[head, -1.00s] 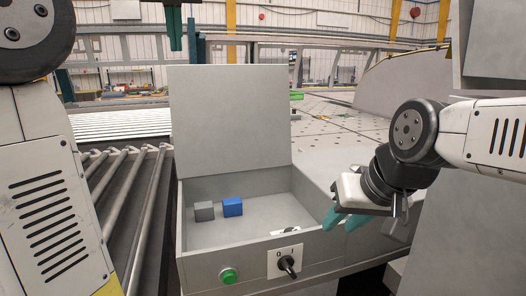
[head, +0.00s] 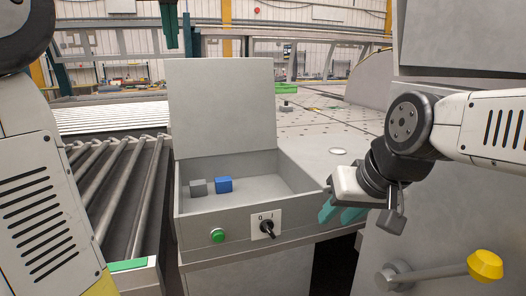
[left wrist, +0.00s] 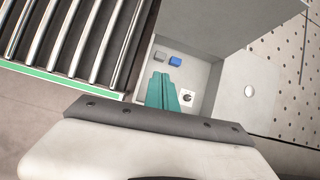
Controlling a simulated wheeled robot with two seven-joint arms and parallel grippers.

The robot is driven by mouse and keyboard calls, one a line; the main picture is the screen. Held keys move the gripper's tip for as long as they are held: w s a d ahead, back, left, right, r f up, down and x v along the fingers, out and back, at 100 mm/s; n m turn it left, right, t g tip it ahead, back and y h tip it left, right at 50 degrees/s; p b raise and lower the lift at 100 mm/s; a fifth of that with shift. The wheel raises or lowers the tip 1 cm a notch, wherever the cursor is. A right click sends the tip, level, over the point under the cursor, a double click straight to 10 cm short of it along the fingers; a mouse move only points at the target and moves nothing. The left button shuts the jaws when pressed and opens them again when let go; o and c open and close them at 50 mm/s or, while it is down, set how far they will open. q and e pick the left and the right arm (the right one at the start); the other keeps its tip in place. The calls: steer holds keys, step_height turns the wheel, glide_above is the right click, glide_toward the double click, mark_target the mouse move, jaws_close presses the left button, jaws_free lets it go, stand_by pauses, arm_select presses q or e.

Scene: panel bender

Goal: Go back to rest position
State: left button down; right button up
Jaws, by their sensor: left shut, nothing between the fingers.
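My right gripper (head: 338,212) is at the right of the box (head: 203,232) in the head view. Its two teal fingers point down and look slightly apart, with nothing seen between them. My right arm comes in from the right edge. Much of my left arm is cut off by the left edge.
A grey cube (head: 198,187) and a blue block (head: 224,185) lie in the box. Its front has a green button (head: 217,236) and a black rotary switch (head: 267,227). A roller conveyor (head: 120,190) is left. A yellow knob (head: 485,265) juts out at lower right.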

arm_select(q)
steer(key=s+d+f+n+h, duration=0.1)
steer(key=s+f+n, duration=0.4)
steer(key=f+n, duration=0.5)
steer(key=s+d+f+n+h, duration=0.1)
steer(key=s+d+f+n, duration=0.1)
steer(key=s+f+n, duration=0.4)
steer(key=s+d+f+n+h, duration=0.2)
steer(key=s+f+n, duration=0.3)
steer(key=f+n, duration=0.9)
step_height(320, 180, down, 2)
steer(key=shift+s+f+n, duration=0.2)
steer(key=shift+s+n, duration=0.05)
steer(key=shift+n, duration=0.05)
